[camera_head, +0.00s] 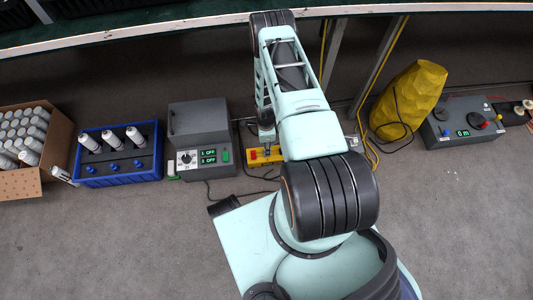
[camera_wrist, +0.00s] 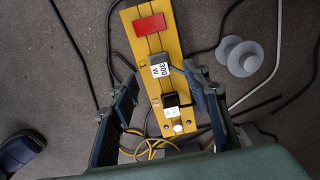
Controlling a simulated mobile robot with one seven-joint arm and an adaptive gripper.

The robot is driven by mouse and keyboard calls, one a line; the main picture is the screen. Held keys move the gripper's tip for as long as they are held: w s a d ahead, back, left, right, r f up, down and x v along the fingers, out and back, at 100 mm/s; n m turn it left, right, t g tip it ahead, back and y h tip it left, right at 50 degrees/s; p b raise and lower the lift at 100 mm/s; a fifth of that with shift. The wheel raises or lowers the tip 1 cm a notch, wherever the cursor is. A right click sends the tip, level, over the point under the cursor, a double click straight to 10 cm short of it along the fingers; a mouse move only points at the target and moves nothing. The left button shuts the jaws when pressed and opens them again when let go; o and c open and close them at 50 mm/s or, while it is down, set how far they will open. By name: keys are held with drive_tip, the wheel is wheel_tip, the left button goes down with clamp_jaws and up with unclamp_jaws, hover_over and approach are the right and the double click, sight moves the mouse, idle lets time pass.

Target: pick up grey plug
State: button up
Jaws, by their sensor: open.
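A yellow board (camera_wrist: 184,40) lies on the floor in the wrist view. It carries a red block (camera_wrist: 150,25), a small grey block (camera_wrist: 158,60) with a white label reading "300 W", and a black block (camera_wrist: 171,99) with a white tag. The grey block looks like the grey plug. My gripper (camera_wrist: 161,78) is open, with one finger on each side of the board and nothing held. Whether its fingers touch the board is unclear. In the head view, the yellow board (camera_head: 254,155) is partly hidden behind my arm.
In the head view, a grey control box (camera_head: 201,134) and a blue crate (camera_head: 118,170) with bottles stand left of the board. A yellow sack (camera_head: 412,95) and a grey meter box (camera_head: 462,128) stand right. Two grey discs (camera_wrist: 241,56) and loose cables lie beside the board.

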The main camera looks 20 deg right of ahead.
wheel_tip(320, 180, down, 6)
drive_tip(key=b, duration=0.2)
drive_tip(key=shift+b, duration=0.4)
drive_tip(key=shift+r, duration=0.1)
drive_tip(key=shift+d, duration=0.1)
clamp_jaws()
